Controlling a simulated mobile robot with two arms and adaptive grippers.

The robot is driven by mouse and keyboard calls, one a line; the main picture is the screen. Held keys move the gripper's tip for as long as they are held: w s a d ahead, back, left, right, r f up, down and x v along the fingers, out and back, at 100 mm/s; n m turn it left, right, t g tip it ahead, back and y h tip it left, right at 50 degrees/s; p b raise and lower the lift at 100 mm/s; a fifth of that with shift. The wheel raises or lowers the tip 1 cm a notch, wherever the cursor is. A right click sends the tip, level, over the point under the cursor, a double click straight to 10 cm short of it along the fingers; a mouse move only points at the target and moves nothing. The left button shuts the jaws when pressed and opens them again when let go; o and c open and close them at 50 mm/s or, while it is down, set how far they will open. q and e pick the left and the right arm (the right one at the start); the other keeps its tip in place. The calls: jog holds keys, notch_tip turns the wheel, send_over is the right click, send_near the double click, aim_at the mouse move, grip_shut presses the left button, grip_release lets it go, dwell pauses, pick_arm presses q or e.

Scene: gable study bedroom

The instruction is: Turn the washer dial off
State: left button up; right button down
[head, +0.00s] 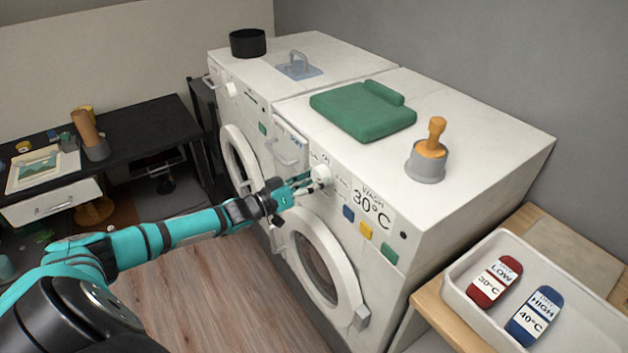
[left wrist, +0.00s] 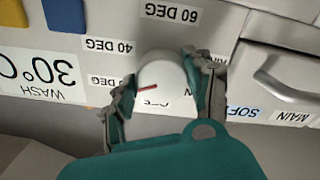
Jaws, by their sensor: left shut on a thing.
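The washer (head: 440,205) is the nearer of two white front-loading machines. Its white round dial (head: 321,174) is on the upper front panel. My left gripper (head: 302,186) is shut on this dial, with one finger on each side. In the left wrist view, the dial (left wrist: 163,82) has a red pointer line facing left, roughly toward a partly covered "DEG" label (left wrist: 101,82). Labels "40 DEG" and "60 DEG" are above it in that upside-down view. A label below the dial is mostly hidden. My right gripper is not in view.
Blue, yellow and green buttons (head: 365,230) and a "WASH 30°C" sign (head: 371,207) are right of the dial. A drawer handle (head: 287,160) is left of it. The round washer door (head: 352,285) lies below. A white tray (head: 458,300) is at lower right.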

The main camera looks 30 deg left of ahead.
pick_arm(q)
jog(key=n+b, duration=0.1)
jog(key=n, duration=1.1)
jog(key=shift+s+d+n+b, duration=0.1)
jog(key=shift+d+n+b, duration=0.05)
jog(key=shift+n+b, duration=0.25)
jog(key=shift+r, duration=0.1)
jog(key=o, duration=1.2)
